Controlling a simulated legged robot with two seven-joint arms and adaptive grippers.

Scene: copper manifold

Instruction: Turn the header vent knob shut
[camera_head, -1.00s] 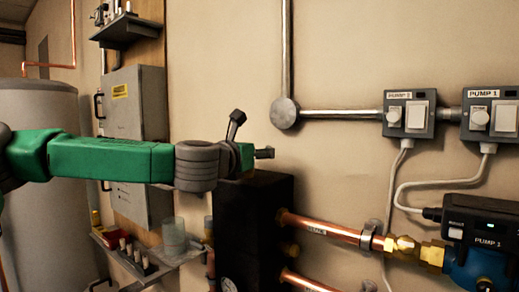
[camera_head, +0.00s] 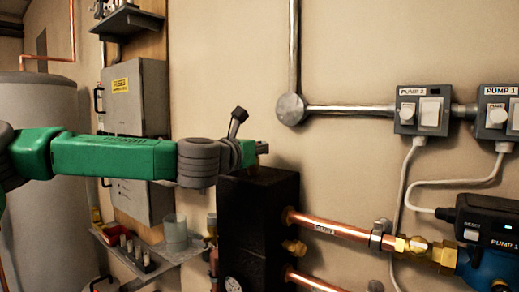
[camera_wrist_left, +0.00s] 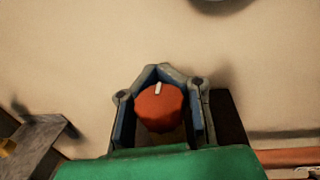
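The header vent knob (camera_wrist_left: 160,109) is a red round knob with a white pointer mark, which points up in the left wrist view. My left gripper (camera_wrist_left: 163,92) has its fingers on either side of the knob, with a visible gap on the right. I cannot tell whether the left finger touches it. In the head view, my left gripper (camera_head: 251,150) is over the top of the black header block (camera_head: 258,215). There it hides the red knob; a bit of brass shows under the fingers. My right gripper is in neither view.
Copper pipes (camera_head: 335,230) run right from the block to the blue pump (camera_head: 490,268). Two switch boxes, PUMP 2 (camera_head: 423,110) and PUMP 1 (camera_head: 497,112), are on the wall. A shelf (camera_head: 150,258) with a clear cup (camera_head: 175,230) is left of the block.

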